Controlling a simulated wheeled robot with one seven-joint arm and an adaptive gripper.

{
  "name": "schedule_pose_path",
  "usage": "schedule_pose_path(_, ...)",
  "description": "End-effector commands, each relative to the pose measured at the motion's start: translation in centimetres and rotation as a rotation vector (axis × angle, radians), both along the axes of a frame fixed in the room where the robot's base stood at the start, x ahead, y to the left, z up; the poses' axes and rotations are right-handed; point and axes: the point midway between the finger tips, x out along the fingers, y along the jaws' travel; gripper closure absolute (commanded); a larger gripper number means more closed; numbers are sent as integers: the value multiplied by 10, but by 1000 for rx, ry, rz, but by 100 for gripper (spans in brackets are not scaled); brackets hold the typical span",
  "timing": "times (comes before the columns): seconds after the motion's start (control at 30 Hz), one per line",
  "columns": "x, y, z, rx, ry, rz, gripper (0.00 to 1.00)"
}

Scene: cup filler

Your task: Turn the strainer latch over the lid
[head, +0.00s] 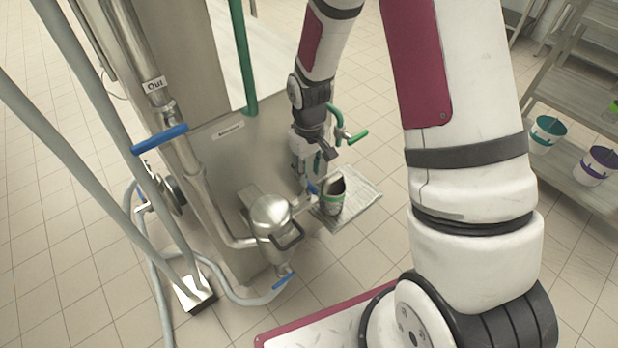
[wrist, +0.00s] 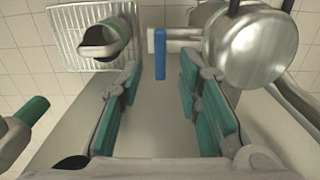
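The strainer (head: 272,218) is a round steel pot with a domed lid, joined to pipes in the head view. Its shiny lid also shows at the upper right of the wrist view (wrist: 250,48). A dark loop (head: 291,238), which looks like the latch, sits at the lid's near right side in the head view. In the wrist view, dark bars stand at the lid's top edge, partly cut off. My gripper (head: 309,163) is behind and to the right of the strainer, apart from it. Its green-padded fingers (wrist: 160,85) are spread with nothing between them.
A blue lever (wrist: 160,52) stands on the pipe beside the strainer. A cup (head: 334,196) stands on a ribbed tray (head: 362,190) below my gripper. A green-handled valve (head: 357,137) is close by. Hoses run at left; shelves with cups stand at right.

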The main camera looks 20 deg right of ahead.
Motion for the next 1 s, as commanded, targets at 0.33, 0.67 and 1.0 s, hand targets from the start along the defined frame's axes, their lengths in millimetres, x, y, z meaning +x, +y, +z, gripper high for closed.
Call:
schedule_pose_path(0.33, 0, 0, 64, 0, -2, -1, 68)
schedule_pose_path(0.67, 0, 0, 78, 0, 1, 0, 68)
schedule_pose_path(1.0, 0, 0, 78, 0, 1, -1, 68)
